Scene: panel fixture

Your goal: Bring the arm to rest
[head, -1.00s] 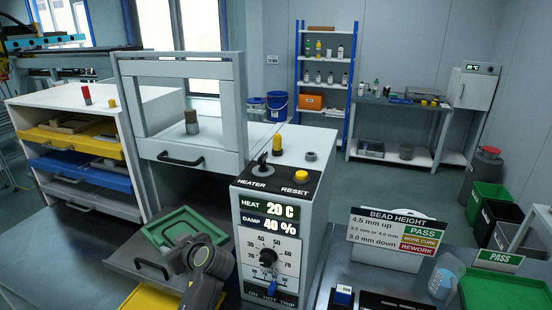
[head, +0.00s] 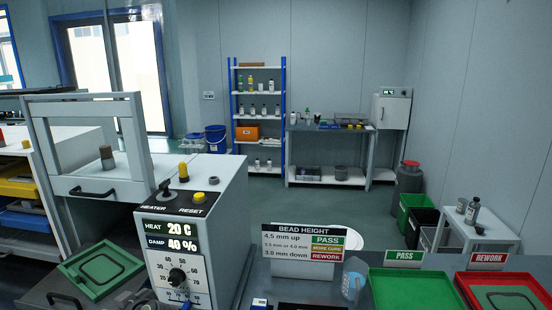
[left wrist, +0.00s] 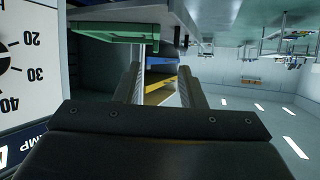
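My left gripper (left wrist: 160,85) shows in the left wrist view with its two dark fingers apart and nothing between them. That view is upside down. The heater panel (left wrist: 22,80) is close at its left edge, and a green tray (left wrist: 112,32) is above the fingers. In the head view only a small dark part of my left arm shows at the bottom edge, beside the heater panel (head: 218,235), and its gripper is hidden. The green tray (head: 101,268) there lies left of the panel and holds a dark ring. My right gripper is in neither view.
A bead height sign (head: 303,243), a green PASS tray (head: 415,300) and a red REWORK tray (head: 462,284) are to the right. Shelves and a side bench stand farther back.

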